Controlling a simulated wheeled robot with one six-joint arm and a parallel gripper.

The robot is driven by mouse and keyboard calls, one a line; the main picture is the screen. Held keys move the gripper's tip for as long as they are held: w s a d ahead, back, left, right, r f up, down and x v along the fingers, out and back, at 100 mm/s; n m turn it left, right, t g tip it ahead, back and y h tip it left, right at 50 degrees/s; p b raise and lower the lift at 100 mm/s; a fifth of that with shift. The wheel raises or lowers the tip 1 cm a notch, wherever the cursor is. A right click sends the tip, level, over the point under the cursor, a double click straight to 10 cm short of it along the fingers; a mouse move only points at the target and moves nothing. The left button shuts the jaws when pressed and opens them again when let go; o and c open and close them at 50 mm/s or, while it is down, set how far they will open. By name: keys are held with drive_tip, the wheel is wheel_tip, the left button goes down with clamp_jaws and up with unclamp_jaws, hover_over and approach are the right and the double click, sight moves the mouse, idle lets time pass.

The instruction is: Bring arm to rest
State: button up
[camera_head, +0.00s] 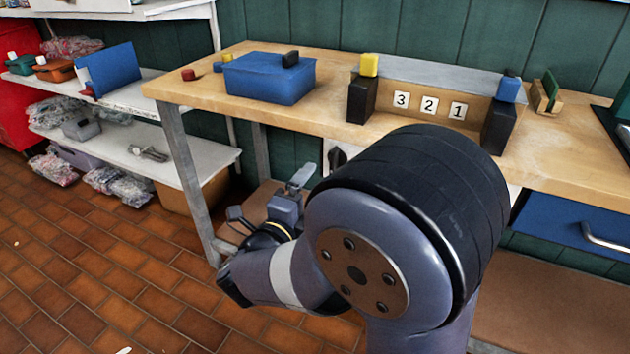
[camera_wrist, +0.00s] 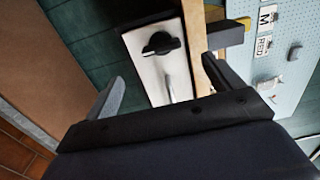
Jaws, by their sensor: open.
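My arm (camera_head: 400,230) fills the lower middle of the head view, bent, with its large round joint in front of the workbench. My gripper (camera_head: 270,197) is at the arm's far end, left of that joint, beside the bench's front edge and lower than its top. Its two fingers are spread with nothing visible between them. In the wrist view the gripper (camera_wrist: 166,88) also shows open, one finger at each side. A white panel with a black fitting (camera_wrist: 163,43) lies beyond the fingers. My wrist and joint hide part of the bench front.
The wooden workbench (camera_head: 205,82) carries a blue box (camera_head: 268,82), black blocks with a yellow cube (camera_head: 369,64) and a blue cube (camera_head: 508,88), and number tiles (camera_head: 429,103). White shelves (camera_head: 140,160) stand at the left. The tiled floor (camera_head: 90,270) is open at lower left.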

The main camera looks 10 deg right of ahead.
drive_tip(key=shift+s+a, duration=0.25)
drive_tip(key=shift+s, duration=0.15)
drive_tip(key=shift+w+d, duration=0.1)
drive_tip(key=b+x, duration=0.1)
drive_tip(key=x, duration=0.9)
drive_tip(key=shift+w+d+b, duration=0.15)
drive_tip(key=shift+w+b, duration=0.1)
drive_tip(key=shift+b, duration=0.15)
drive_tip(key=shift+s, duration=0.1)
